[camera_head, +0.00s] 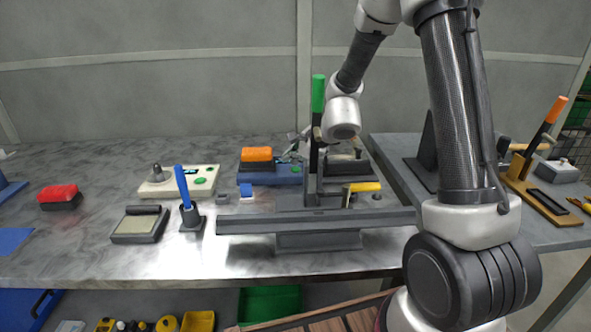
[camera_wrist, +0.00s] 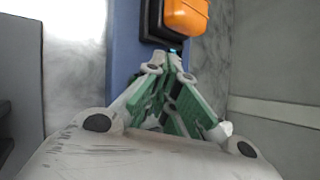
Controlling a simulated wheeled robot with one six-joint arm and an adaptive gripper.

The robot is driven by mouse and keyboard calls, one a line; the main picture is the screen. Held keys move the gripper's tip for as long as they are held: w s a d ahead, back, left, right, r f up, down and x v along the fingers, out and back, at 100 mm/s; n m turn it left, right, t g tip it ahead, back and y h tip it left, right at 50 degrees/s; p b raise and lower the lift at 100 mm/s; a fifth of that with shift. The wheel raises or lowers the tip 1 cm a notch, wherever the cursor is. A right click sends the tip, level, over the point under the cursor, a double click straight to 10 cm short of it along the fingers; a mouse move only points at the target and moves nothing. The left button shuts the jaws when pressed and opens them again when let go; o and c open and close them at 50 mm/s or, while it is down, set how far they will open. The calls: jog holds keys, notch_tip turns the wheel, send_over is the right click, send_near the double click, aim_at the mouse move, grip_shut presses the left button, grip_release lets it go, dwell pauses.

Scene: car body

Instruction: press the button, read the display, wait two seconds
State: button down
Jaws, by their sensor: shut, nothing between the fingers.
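A beige box (camera_head: 180,181) stands left of centre on the workbench. It has a small dark display (camera_head: 190,171), a green button (camera_head: 200,180) and a grey knob (camera_head: 157,171). My gripper (camera_head: 294,153) is to the right of this box, partly hidden behind the upright lever. In the wrist view my gripper (camera_wrist: 169,66) has its fingers together with nothing between them. The tips are over a blue base (camera_wrist: 122,50), beside an orange block (camera_wrist: 187,16) on a black mount. A small cyan spot shows by the fingertips. I cannot read the display.
A green-handled lever (camera_head: 317,95) rises just in front of my gripper, above a grey rail (camera_head: 310,222). A blue-handled tool (camera_head: 182,187) stands in a holder, with a grey tray (camera_head: 140,224) beside it. A red block (camera_head: 59,196) lies far left.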

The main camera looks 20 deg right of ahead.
aim_at(294, 170)
jog(key=shift+r, duration=0.2)
jog(key=shift+r, duration=2.4)
